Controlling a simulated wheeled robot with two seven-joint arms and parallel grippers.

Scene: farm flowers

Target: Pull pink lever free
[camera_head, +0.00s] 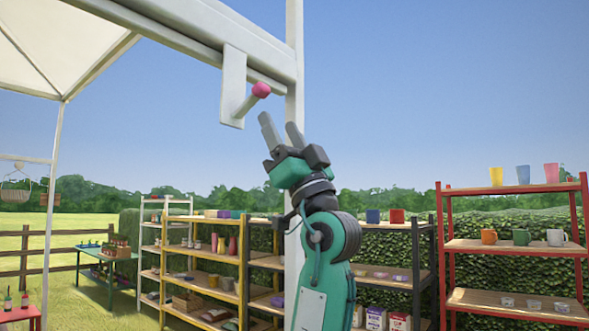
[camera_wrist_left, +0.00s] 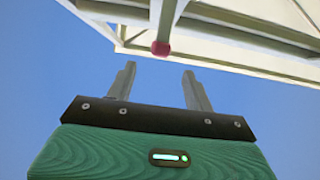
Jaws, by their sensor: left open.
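The pink lever knob (camera_head: 261,90) sits on the end of a short pale rod that sticks out from a white plate (camera_head: 233,88) on the overhead beam. In the left wrist view the knob (camera_wrist_left: 160,48) shows above and between my fingertips. My left gripper (camera_head: 281,128) is raised just below and to the right of the knob, with its fingers pointing up. Its two fingers (camera_wrist_left: 158,80) are spread with nothing between them, and they look apart from the knob. My right gripper is in neither view.
The white overhead beam (camera_head: 190,28) and a white post (camera_head: 294,60) stand close to my left gripper. Shelves with pots and boxes (camera_head: 200,255) and a red shelf with mugs (camera_head: 512,246) stand behind. Open sky lies right of the gripper.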

